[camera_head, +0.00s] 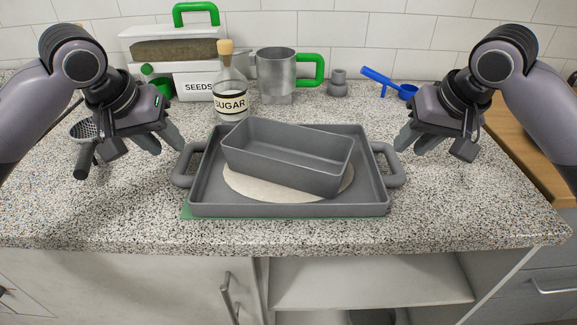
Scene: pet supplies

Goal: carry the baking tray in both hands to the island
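The dark grey baking tray (215,187) lies flat on a green mat (186,211) on the speckled counter, near its front edge. It has a loop handle at each short end. A grey loaf pan (285,170) stands askew in it on a round beige sheet (262,190). My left gripper (146,147) is above and left of the tray's left handle (184,166), apart from it. My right gripper (433,146) is above and right of the right handle (389,165), also apart. Both look empty with their fingers spread.
Behind the tray stand a sugar bottle (231,100), a seeds box (197,84), a metal mug (276,76) with a green handle, a grey weight-like piece (338,82) and a blue scoop (388,82). A strainer (85,135) lies by my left gripper. A wooden board (535,150) is at right.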

